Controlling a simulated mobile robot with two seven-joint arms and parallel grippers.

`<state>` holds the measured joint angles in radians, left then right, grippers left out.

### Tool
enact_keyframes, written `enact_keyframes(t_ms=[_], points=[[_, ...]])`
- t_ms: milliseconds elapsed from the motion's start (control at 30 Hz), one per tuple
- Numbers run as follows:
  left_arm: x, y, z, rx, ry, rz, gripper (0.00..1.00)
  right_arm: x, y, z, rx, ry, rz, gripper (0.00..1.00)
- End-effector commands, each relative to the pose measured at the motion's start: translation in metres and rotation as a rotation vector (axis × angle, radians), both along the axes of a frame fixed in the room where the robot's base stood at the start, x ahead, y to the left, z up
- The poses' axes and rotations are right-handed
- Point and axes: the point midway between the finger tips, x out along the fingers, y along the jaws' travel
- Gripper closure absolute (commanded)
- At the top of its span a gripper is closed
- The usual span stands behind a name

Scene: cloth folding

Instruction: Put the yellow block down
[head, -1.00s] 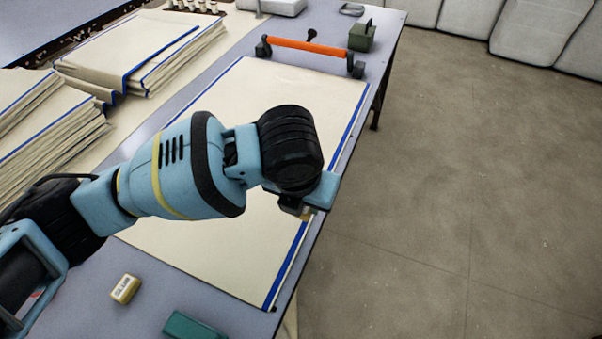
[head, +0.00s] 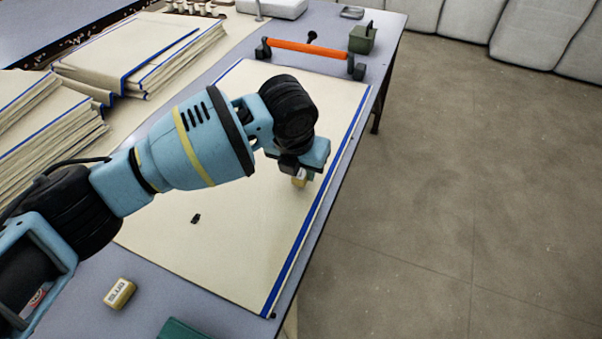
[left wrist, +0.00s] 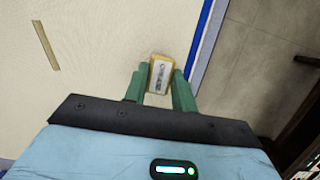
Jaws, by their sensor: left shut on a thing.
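My left gripper (left wrist: 160,90) is shut on a yellow block (left wrist: 159,75) with a pale label on its face. In the head view the left gripper (head: 300,170) is over the right part of the cream cloth (head: 200,258), inside its blue right edge. The block's lower end (head: 299,181) shows below the fingers. Whether it touches the cloth I cannot tell. A second yellowish block (head: 119,294) with a dark-lettered label lies on the table at the lower left, off the cloth. My right gripper is not in view.
A small dark object (head: 196,218) lies on the cloth. A brown strip (left wrist: 45,45) shows on it in the wrist view. An orange bar (head: 305,46) and a green box (head: 363,38) stand at the far end. Folded cloth stacks (head: 140,55) are left. The table (head: 225,322) ends right.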

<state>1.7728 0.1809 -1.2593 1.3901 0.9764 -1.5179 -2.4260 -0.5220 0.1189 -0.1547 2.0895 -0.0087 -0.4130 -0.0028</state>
Motion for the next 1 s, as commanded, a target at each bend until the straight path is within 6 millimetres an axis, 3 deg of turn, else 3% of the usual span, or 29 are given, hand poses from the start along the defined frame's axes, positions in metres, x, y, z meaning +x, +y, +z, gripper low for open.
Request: enact_keyframes(t_ms=[133, 500, 533, 667, 1000], points=[[0.000, 0.000, -0.019, 0.001, 0.002, 0.000, 0.95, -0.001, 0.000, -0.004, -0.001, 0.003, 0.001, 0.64], [-0.001, 0.000, -0.021, 0.002, 0.001, 0.000, 0.95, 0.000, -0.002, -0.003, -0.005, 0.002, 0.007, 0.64], [-0.001, 0.000, -0.021, 0.001, 0.001, 0.000, 0.71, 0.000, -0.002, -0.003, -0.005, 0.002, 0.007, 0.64], [-0.001, 0.000, -0.021, 0.001, 0.001, 0.000, 0.54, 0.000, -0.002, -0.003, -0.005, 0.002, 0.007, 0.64], [0.000, 0.000, -0.019, 0.001, 0.000, 0.000, 0.52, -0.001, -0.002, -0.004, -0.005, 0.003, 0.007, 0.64]])
